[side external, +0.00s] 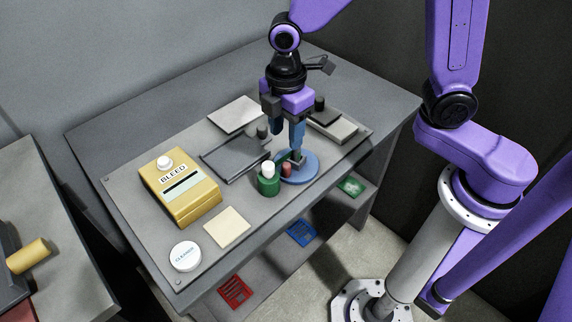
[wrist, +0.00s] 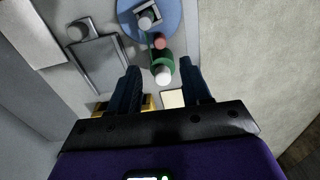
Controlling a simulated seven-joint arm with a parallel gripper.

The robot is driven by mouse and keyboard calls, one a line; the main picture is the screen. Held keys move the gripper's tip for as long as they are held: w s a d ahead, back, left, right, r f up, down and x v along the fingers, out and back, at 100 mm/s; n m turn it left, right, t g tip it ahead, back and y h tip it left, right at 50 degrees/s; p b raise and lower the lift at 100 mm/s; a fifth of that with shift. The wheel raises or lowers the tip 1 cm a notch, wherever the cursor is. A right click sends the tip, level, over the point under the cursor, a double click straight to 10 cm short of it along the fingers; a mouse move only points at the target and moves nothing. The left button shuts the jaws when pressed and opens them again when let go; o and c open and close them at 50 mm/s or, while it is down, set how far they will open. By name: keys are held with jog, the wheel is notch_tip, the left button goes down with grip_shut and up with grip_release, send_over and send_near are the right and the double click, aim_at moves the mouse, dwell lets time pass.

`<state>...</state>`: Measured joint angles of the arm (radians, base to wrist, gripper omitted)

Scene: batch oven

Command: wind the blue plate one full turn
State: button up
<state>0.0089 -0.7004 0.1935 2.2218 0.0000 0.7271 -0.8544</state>
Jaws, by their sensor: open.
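The blue plate (side external: 309,170) is a round disc lying flat on the grey worktop, and it shows at the top of the wrist view (wrist: 128,24). In the wrist view the fingertips (wrist: 159,66) frame the green cylinder below.
A green cylinder with a white top (side external: 268,182) stands beside the plate. A dark tray (side external: 234,160), a yellow BLEED box (side external: 180,190), a cream pad (side external: 227,228) and a round white container (side external: 185,257) lie leftward. Coloured crates (side external: 301,233) are on the lower shelf.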

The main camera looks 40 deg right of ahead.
aim_at(286, 164)
notch_tip(286, 164, down, 11)
jog(key=shift+f, duration=0.1)
dwell(0.4)
grip_shut()
